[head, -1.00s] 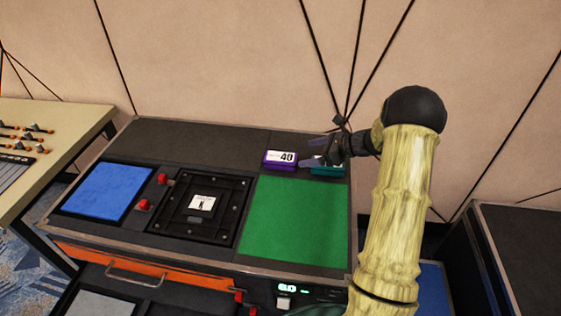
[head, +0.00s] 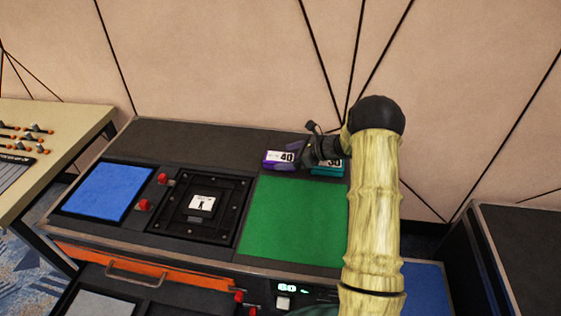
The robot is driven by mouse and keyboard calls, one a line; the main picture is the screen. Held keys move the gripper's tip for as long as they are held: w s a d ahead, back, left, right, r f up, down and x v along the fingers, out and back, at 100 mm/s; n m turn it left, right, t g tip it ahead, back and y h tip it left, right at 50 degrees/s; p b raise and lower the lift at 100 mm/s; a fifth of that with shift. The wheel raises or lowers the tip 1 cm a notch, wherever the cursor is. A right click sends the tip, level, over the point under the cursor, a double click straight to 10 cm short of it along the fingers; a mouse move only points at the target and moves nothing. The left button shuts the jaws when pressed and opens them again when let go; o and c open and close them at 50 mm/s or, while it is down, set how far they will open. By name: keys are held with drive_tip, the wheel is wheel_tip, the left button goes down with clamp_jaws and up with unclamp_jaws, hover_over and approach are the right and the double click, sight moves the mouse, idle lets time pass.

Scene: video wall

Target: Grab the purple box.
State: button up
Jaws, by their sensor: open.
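The purple box (head: 280,160) lies on the dark bench top behind the green square. It has a white label reading 40. My gripper (head: 298,152) is open and reaches in from the right, with its fingers at the right end of the purple box. I cannot tell whether they touch it or pass around it. The fingers hide part of the box's right side.
A teal box (head: 328,169) with a white label sits just right of the purple box, partly under my gripper. The green square (head: 295,222), a black framed plate (head: 178,222) and a blue square (head: 105,192) lie in front and left. The bench top behind left is clear.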

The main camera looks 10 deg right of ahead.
drive_tip(key=shift+x, duration=0.8)
drive_tip(key=c, duration=1.3)
